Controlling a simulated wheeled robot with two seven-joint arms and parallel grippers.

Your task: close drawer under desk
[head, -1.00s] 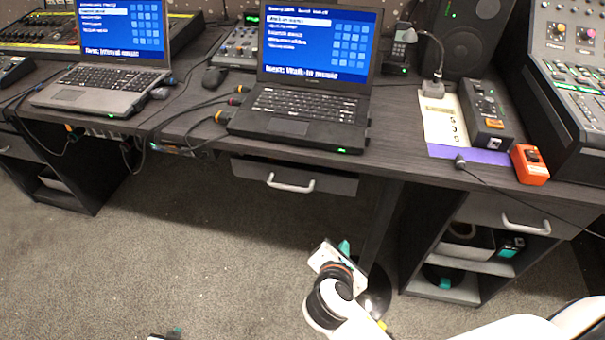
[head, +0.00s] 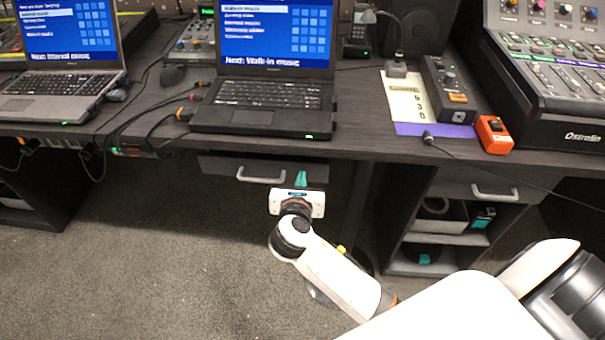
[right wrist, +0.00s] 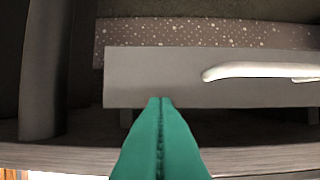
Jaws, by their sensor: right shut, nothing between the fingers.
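The drawer under the desk (head: 225,166) has a dark front and a pale bar handle (head: 262,179). How far it stands out from the desk is hard to tell. My right gripper (head: 300,178) is in front of the drawer's right part, just right of the handle. Its green fingers are shut and empty. In the right wrist view the fingertips (right wrist: 160,100) overlap the lower left part of the drawer front (right wrist: 155,75), with the handle (right wrist: 255,71) off to the right. Whether they touch it is unclear. My left gripper is out of view.
The dark desk (head: 360,145) carries a laptop (head: 265,110), a mixing console and an orange box (head: 494,134). A desk leg stands behind my right arm. A cabinet with its own handled drawer (head: 470,186) is at the right. Open carpet (head: 130,270) lies below left.

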